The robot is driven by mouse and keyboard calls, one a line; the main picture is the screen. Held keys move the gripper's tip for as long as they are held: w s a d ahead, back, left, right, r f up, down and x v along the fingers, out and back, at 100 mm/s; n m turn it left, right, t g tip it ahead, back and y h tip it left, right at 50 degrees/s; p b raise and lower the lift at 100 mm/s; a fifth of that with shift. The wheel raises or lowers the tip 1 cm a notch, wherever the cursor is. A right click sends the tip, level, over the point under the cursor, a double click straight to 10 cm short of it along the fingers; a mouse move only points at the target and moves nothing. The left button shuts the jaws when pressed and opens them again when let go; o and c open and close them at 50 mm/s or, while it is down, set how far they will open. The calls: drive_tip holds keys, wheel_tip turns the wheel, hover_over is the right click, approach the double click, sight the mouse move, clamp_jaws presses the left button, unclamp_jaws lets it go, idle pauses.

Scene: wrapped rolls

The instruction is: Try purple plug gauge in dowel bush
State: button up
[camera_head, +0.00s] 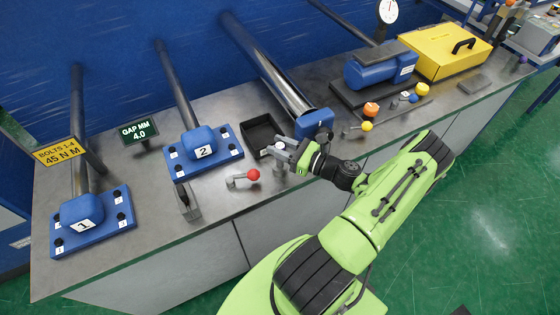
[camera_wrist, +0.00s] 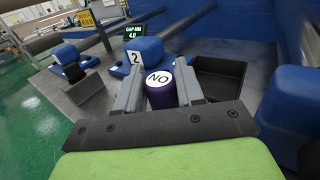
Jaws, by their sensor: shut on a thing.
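The purple plug gauge (camera_wrist: 160,95) is a dark purple cylinder with a white end marked "NO". In the wrist view it stands between the two grey fingers of my gripper (camera_wrist: 161,76), which is shut on it. In the head view my gripper (camera_head: 282,152) is above the bench, just right of the black tray and left of the blue block at the end of a dark tube. The gauge's body is mostly hidden by the fingers there. I cannot pick out the dowel bush for certain; the gauge's lower end is also hidden.
The black open tray (camera_head: 259,134) and blue block (camera_head: 315,124) are close to my gripper. A red-knobbed lever (camera_head: 253,175) stands in front and a yellow-knobbed one (camera_head: 366,127) to the right. Blue flanges 1 (camera_head: 92,222) and 2 (camera_head: 202,150) sit left. Bare bench lies between them.

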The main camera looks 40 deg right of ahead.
drive_tip(key=shift+r+p, duration=2.1)
drive_tip(key=shift+r, duration=0.4)
